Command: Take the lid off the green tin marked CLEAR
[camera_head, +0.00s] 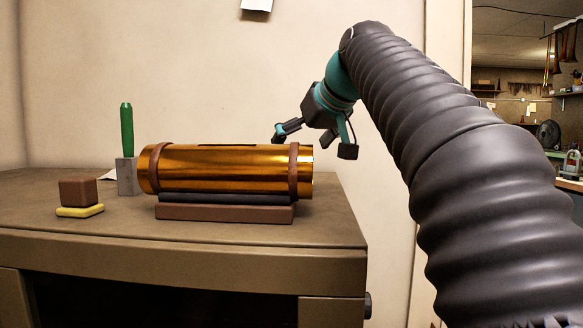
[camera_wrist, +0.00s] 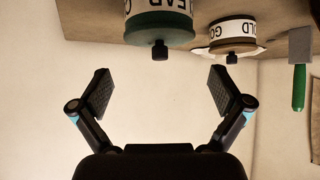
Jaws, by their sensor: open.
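The green tin (camera_wrist: 158,35) hangs upside down in the wrist view, at the top edge. Its white label (camera_wrist: 158,6) is partly cut off, with only some black letters showing. Its green lid, with a dark knob (camera_wrist: 160,51), faces my gripper. My gripper (camera_wrist: 160,88) is open and empty, its two fingers spread wide, with the knob between and beyond them in the picture. In the head view my gripper (camera_head: 314,143) is above the right end of the brass tube. I cannot make out the tin in the head view.
A second tin (camera_wrist: 233,32) with a brown lid and dark knob stands beside the green tin. The brass tube (camera_head: 225,168) lies on a cradle at the front of the cabinet top (camera_head: 330,222). A green-handled tool (camera_head: 127,130) stands in a grey block. A brown block (camera_head: 78,191) sits left.

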